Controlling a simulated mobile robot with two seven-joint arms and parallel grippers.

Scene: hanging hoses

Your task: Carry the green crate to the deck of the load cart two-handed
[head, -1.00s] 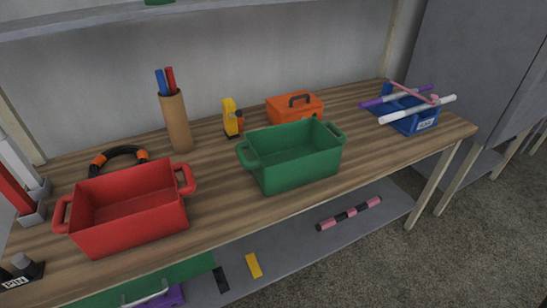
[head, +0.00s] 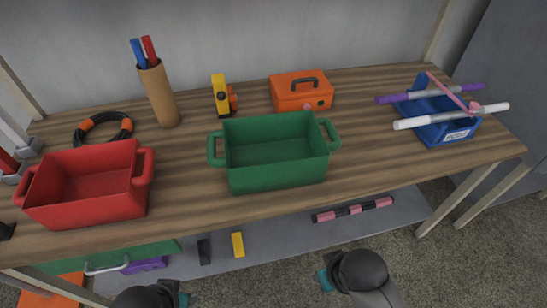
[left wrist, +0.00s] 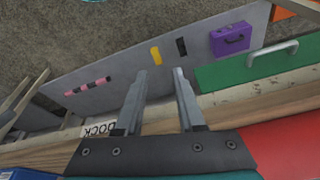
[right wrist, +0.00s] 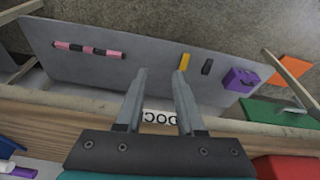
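The green crate (head: 275,152) stands upright on the wooden table. It looks empty and has a handle at its left end (head: 215,149) and its right end (head: 331,134). Nothing grips it. My left gripper (left wrist: 159,75) is open with nothing between its fingers. My right gripper (right wrist: 160,74) is also open and empty. In the head view both arms show at the bottom, in front of the table and apart from the crate. I cannot make out the load cart in any view.
A red crate (head: 85,188) stands left of the green one. Behind are a cardboard tube with rods (head: 159,97), a yellow tool (head: 220,95) and an orange toolbox (head: 301,92). A blue bin (head: 440,128) with protruding rods is at right. A lower shelf (head: 285,239) holds small items.

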